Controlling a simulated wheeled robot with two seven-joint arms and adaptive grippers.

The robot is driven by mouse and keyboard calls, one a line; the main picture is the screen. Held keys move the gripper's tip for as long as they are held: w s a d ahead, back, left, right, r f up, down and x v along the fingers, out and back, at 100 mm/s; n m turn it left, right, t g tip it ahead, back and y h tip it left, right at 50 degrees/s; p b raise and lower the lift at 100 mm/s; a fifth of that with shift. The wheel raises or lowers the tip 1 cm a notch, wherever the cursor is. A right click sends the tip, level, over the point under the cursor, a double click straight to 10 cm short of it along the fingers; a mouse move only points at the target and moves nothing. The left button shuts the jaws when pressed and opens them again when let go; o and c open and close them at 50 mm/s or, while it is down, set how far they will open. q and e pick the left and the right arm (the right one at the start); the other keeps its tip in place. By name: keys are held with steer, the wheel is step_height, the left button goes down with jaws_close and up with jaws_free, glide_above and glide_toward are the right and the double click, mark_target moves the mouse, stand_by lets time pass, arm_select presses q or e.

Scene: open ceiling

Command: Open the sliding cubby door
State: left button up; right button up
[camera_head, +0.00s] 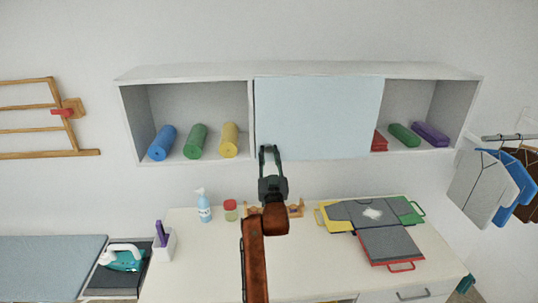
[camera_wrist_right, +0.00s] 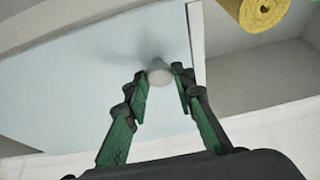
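The pale blue sliding door (camera_head: 318,112) covers the middle of the white wall cubby (camera_head: 190,83), with its left edge beside the left compartment. My right gripper (camera_head: 268,150) points up at the door's lower left corner. In the right wrist view, a round whitish knob (camera_wrist_right: 159,72) on the door (camera_wrist_right: 95,75) lies between the spread fingertips of my right gripper (camera_wrist_right: 160,74). The fingers are open, with gaps on both sides of the knob. The knob is hidden in the head view. My left gripper is not in view.
Below, a table (camera_head: 190,255) carries a spray bottle (camera_head: 204,206), a jar (camera_head: 230,210) and folders (camera_head: 390,245).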

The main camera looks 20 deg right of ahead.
steer(key=o, duration=0.4)
steer(key=shift+d, duration=0.15)
steer(key=shift+o, duration=0.2)
steer(key=shift+r, duration=0.1)
step_height(320, 180, up, 10)
steer(key=shift+f, duration=0.1)
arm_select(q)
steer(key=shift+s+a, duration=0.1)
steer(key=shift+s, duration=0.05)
